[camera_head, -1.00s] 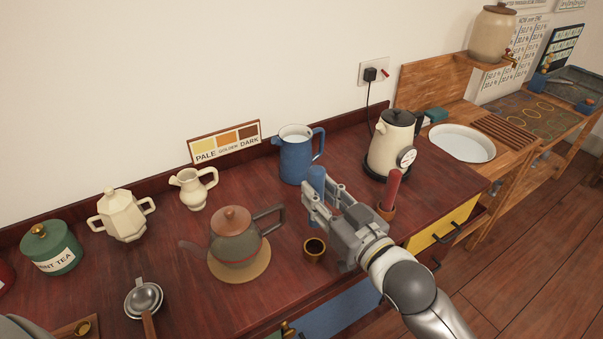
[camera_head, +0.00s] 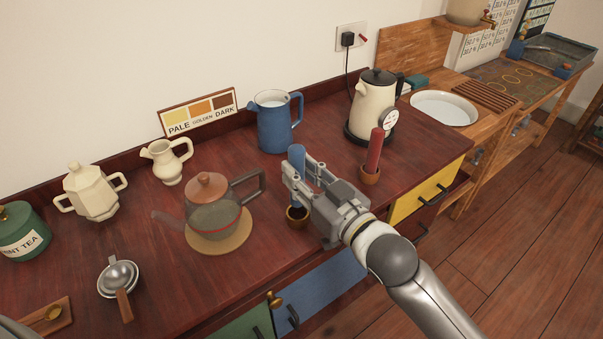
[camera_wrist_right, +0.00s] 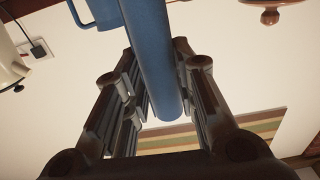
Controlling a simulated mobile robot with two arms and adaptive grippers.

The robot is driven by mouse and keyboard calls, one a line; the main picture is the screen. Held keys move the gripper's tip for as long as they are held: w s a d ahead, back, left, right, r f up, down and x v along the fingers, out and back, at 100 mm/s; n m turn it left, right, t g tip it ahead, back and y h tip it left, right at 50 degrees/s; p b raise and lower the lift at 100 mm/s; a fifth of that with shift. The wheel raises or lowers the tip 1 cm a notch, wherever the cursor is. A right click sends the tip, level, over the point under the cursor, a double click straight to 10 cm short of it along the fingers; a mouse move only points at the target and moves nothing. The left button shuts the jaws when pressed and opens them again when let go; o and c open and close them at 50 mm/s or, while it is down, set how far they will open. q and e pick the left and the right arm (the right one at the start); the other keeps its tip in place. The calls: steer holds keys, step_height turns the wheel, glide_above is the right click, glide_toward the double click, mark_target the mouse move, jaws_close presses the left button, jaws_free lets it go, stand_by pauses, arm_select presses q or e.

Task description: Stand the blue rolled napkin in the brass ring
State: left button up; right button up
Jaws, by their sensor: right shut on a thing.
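My right gripper (camera_head: 300,184) is shut on the blue rolled napkin (camera_head: 297,158), which stands roughly upright. In the right wrist view the napkin (camera_wrist_right: 154,50) runs between the fingers. The brass ring (camera_head: 297,220) is on the dark red wooden counter, directly below the napkin in the head view. The fingers hide part of the napkin. I cannot tell for certain whether its lower end is inside the ring or just above it. My left gripper is not in view.
A red rolled napkin (camera_head: 375,150) stands in another ring (camera_head: 369,176) to the right. A teapot (camera_head: 214,216) on a round mat is close on the left. The blue jug (camera_head: 275,128) and cream kettle (camera_head: 372,105) stand behind. The counter's front edge is near.

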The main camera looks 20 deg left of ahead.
steer(key=shift+f+b, duration=0.9)
steer(key=shift+f, duration=1.35)
steer(key=o, duration=1.1)
steer(key=v, duration=1.2)
